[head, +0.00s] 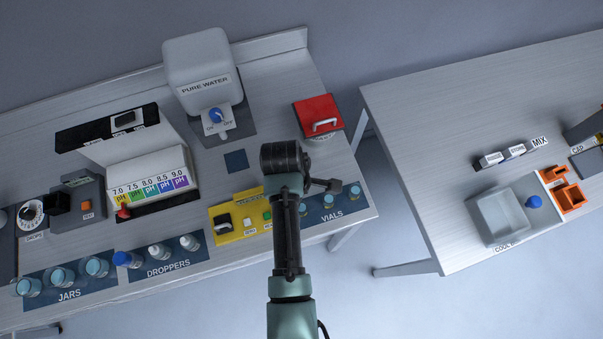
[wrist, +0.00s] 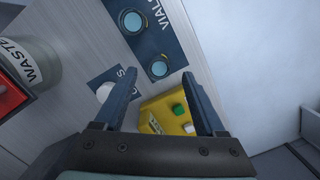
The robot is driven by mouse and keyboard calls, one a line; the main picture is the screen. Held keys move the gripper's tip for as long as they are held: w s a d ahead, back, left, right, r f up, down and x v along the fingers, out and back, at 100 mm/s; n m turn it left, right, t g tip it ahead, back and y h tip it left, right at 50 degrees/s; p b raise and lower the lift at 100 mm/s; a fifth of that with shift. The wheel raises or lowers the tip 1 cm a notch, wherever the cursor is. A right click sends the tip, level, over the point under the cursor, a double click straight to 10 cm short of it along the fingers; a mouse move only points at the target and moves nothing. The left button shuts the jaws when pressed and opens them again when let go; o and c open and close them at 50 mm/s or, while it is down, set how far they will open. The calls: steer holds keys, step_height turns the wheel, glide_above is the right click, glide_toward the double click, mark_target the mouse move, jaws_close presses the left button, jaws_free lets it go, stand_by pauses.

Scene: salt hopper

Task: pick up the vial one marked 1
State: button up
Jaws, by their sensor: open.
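Several small vials with blue tops stand in a row on the dark mat labelled VIALS, at the right end of the left bench. In the head view one vial (head: 354,191) is at the right end of the row and another vial (head: 328,200) is in the middle. I cannot read a number on any of them. In the wrist view one vial (wrist: 159,68) shows between my fingertips, and another vial (wrist: 132,20) is farther up. My gripper (wrist: 161,75) is open and empty above the mat. My arm hides part of the row in the head view.
A yellow box with buttons (head: 240,222) stands beside the vials and shows under my gripper (wrist: 163,117). A bin labelled WASTE (wrist: 32,62) is at left in the wrist view. The bench edge is close to the vials.

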steer(key=shift+d+f, duration=0.1)
steer(key=shift+f, duration=1)
jaws_close()
